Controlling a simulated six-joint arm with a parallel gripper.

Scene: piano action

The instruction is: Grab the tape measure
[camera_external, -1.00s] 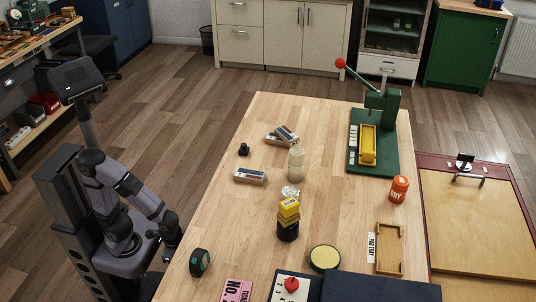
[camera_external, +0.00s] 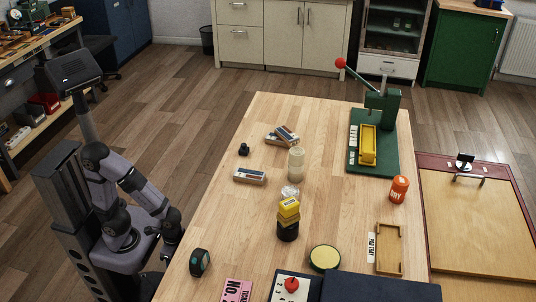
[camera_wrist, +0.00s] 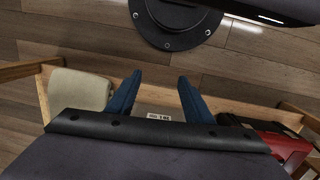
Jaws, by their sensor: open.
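A dark rounded object with a teal face, which looks like the tape measure (camera_external: 200,262), stands on the wooden table (camera_external: 225,215) near its left front edge. My gripper (camera_external: 168,258) hangs just off the table's left edge, to the left of the tape measure and apart from it. In the wrist view my gripper (camera_wrist: 158,95) shows two blue fingers spread apart with nothing between them. The tape measure is not in the wrist view.
A pink card (camera_external: 237,291) and a control box with a red knob (camera_external: 291,284) lie right of the tape measure. A yellow-topped black holder (camera_external: 288,230) stands mid-table. The wrist view shows a cream roll (camera_wrist: 80,88) and a red box (camera_wrist: 285,145).

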